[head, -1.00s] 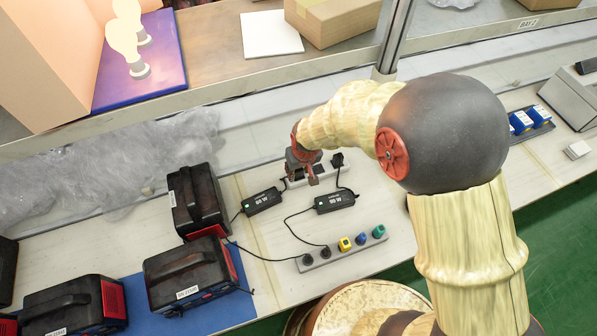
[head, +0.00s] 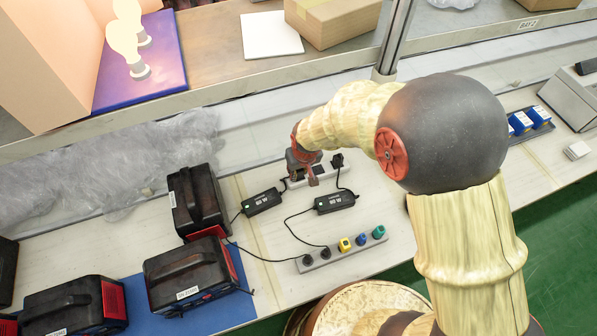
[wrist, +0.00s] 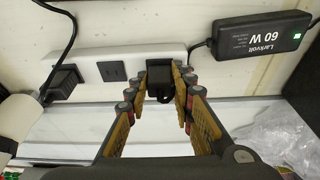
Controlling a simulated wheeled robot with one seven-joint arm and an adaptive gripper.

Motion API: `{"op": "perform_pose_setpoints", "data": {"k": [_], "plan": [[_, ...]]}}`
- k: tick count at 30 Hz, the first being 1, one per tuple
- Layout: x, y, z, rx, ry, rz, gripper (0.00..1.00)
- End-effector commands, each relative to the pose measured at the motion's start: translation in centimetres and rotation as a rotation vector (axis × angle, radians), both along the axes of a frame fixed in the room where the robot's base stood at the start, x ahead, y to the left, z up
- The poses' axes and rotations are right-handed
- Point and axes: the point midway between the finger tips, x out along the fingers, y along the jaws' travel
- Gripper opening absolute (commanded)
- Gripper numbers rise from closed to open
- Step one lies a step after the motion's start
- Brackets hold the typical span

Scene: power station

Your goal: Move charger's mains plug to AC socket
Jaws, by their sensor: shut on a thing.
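A white AC socket strip (wrist: 140,60) runs across the wrist view; it also shows in the head view (head: 325,172), partly behind my gripper (head: 308,176). In the wrist view my gripper (wrist: 162,88) is shut on a black mains plug (wrist: 160,76). The plug is at the strip's right part, up against it; how deeply it sits is hidden. A black 60 W charger (wrist: 262,36) with a green light lies to the right, its cable running to the strip; it also shows in the head view (head: 262,201). An empty socket (wrist: 112,71) lies left of the plug.
Another black plug (wrist: 62,82) sits at the strip's left end. A second charger (head: 335,202) lies near a grey strip with coloured plugs (head: 345,249). Black battery cases (head: 197,203) stand to the left. Crumpled plastic film (wrist: 285,135) lies nearby.

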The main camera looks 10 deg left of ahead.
Motion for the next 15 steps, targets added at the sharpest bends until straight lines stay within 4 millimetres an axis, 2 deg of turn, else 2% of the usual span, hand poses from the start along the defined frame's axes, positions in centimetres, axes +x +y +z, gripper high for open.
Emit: {"op": "perform_pose_setpoints", "data": {"k": [3, 15], "plan": [[0.01, -0.01, 0.01, 0.0, 0.0, 0.0, 0.0], [0.03, 0.0, 0.21, 0.0, -0.001, 0.0, 0.0]]}}
